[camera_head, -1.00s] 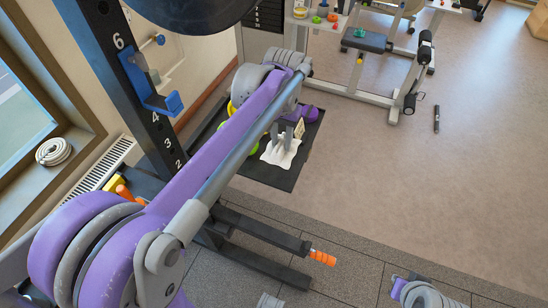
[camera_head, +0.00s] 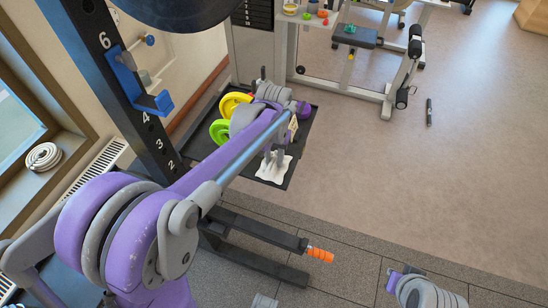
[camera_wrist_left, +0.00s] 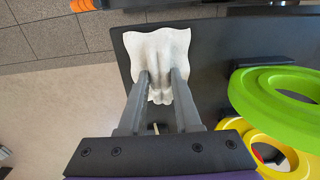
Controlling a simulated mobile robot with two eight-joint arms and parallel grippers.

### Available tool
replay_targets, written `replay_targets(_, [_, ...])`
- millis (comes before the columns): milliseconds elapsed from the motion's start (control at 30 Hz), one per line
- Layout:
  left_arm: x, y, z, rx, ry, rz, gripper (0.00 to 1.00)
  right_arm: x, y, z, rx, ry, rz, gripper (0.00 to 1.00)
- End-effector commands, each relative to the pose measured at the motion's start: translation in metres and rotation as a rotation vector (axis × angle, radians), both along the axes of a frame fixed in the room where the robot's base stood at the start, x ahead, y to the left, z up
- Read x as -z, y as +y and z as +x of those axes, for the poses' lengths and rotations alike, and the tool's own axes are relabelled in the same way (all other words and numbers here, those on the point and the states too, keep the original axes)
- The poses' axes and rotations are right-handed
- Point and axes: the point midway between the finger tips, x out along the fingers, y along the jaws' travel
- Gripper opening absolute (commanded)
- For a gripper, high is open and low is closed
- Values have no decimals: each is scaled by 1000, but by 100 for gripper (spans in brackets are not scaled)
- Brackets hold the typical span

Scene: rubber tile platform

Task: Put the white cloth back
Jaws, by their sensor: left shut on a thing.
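The white cloth (camera_head: 272,170) lies near the front end of a black tray or shelf (camera_head: 299,150). My left gripper (camera_head: 273,158) reaches down onto it, and its fingers are shut on a bunched fold. In the left wrist view the cloth (camera_wrist_left: 158,48) is pinched up between the two grey fingers (camera_wrist_left: 160,84), with its far part spread over the black surface.
A yellow ring plate (camera_head: 232,104) and a green ring plate (camera_head: 219,131) are on the black tray beside my left arm. A black rack post (camera_head: 135,100) stands to the left. A bar with an orange end (camera_head: 319,254) sticks out in front.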

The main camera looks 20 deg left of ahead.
Motion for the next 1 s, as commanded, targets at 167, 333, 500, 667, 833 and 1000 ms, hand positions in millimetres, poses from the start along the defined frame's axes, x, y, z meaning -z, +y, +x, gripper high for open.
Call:
replay_targets(167, [1, 0, 0, 0, 0, 0, 0, 1, 0, 0, 0, 0, 0, 0])
replay_targets(333, [3, 0, 0, 0, 0, 0, 45, 3, 0, -1, 0, 1, 0, 0])
replay_targets(500, [3, 0, 0, 0, 0, 0, 62, 2, 0, -1, 0, 1, 0, 0])
replay_targets(667, [3, 0, 0, 0, 0, 0, 62, 2, 0, -1, 0, 1, 0, 0])
replay_targets(833, [-6, 0, 0, 0, 0, 0, 62, -1, 0, 0, 0, -1, 0, 0])
replay_targets(1000, [-36, 0, 0, 0, 0, 0, 62, -4, 0, 1, 0, -2, 0, 0])
